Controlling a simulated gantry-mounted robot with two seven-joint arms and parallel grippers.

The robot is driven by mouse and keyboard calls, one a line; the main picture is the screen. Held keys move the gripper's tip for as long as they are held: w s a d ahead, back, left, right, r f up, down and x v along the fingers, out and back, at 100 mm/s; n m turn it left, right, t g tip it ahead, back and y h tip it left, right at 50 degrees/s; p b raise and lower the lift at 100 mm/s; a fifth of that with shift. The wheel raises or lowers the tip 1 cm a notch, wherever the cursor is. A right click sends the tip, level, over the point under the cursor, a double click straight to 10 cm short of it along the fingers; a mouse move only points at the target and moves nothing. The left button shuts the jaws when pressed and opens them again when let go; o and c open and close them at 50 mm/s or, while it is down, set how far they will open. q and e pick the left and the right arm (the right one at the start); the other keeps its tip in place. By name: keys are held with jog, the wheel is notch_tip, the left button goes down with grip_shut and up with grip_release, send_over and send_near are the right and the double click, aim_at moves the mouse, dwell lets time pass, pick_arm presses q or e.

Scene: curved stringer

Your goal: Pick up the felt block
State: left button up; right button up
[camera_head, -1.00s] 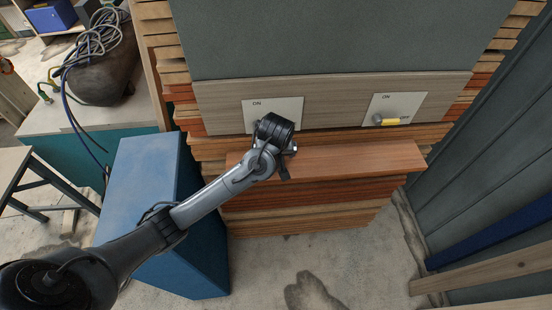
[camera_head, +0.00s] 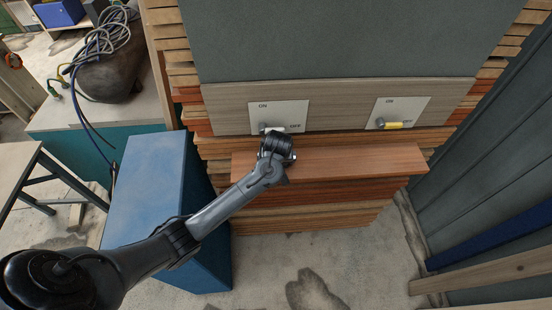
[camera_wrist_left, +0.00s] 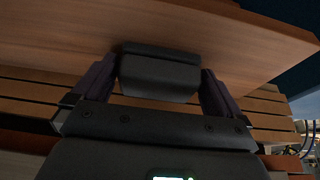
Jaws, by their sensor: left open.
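A dark grey block (camera_wrist_left: 160,76), which looks like the felt block, is against the reddish-brown wooden board (camera_wrist_left: 235,35) in the left wrist view. My left gripper (camera_wrist_left: 157,88) is open, with one finger on each side of the block; I cannot tell whether they touch it. In the head view, my left gripper (camera_head: 277,150) is over the back left part of the wooden ledge (camera_head: 350,160). The block and fingertips are hidden there behind my wrist. My right gripper is in neither current view.
Behind the ledge, a panel carries a left switch plate (camera_head: 290,108) and a right switch plate (camera_head: 410,108) with a yellow lever. A blue box (camera_head: 150,190) stands left, beneath my arm. The ledge's right part is clear.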

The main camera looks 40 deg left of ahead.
pick_arm(q)
jog(key=c, duration=0.7)
jog(key=shift+d+r, duration=0.1)
jog(key=shift+r, duration=0.05)
jog(key=shift+s+d+r+b, duration=0.1)
jog(key=shift+s+r+b, duration=0.1)
jog(key=shift+b, duration=0.2)
notch_tip(320, 180, up, 6)
jog(key=shift+f+b, duration=0.1)
jog(key=shift+b, duration=0.85)
jog(key=s+d+p, duration=0.2)
jog(key=s+d, duration=1.1)
jog(key=shift+s+d+r, duration=0.25)
jog(key=shift+s+d, duration=0.05)
jog(key=shift+s, duration=0.1)
